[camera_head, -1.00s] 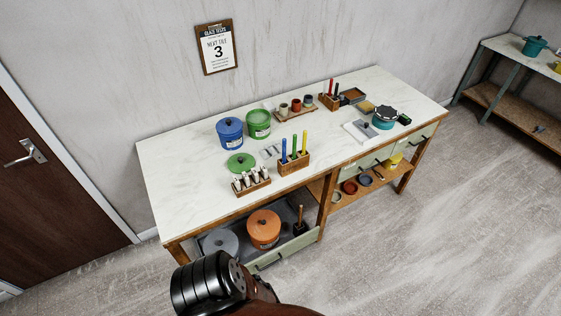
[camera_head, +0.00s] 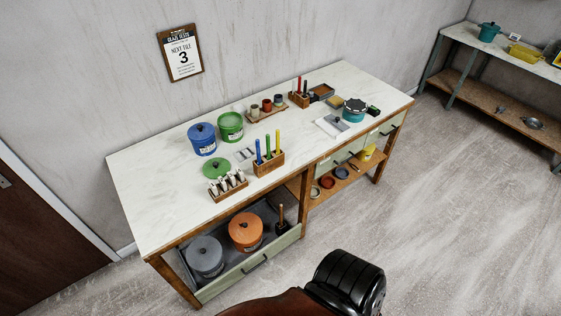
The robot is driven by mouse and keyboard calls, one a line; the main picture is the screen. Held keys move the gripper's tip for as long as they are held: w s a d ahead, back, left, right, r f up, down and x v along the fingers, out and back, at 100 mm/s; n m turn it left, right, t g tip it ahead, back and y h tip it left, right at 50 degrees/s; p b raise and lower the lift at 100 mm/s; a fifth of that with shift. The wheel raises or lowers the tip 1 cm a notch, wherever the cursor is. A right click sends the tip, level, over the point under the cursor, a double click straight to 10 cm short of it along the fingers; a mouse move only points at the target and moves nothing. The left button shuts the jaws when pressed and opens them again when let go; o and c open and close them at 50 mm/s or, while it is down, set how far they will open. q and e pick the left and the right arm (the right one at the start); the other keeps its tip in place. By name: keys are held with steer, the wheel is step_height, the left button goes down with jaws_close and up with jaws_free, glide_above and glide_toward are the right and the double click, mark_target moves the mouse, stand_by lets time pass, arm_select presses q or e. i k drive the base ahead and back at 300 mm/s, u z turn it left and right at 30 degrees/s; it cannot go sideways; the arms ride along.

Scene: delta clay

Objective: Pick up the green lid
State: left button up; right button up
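The green lid (camera_head: 217,168) lies flat on the white tabletop, knob up, near the left part of the table. It sits in front of the blue lidded pot (camera_head: 202,139) and the green pot (camera_head: 230,127), which looks open at the top. A wooden rack with white-handled pieces (camera_head: 228,184) stands just in front of the lid. Neither of my grippers shows in the head view. Only a black and brown part of my own arm reaches in at the bottom, well away from the lid.
A wooden block with blue, green and yellow tools (camera_head: 268,162) stands right of the lid. Below the worktable (camera_head: 150,205), a drawer (camera_head: 250,268) holds grey (camera_head: 205,256) and orange pots (camera_head: 245,231). A shelf (camera_head: 500,105) stands at the far right. Open floor lies in front.

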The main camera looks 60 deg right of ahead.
mark_target(216, 167)
steer(key=z, duration=1.9)
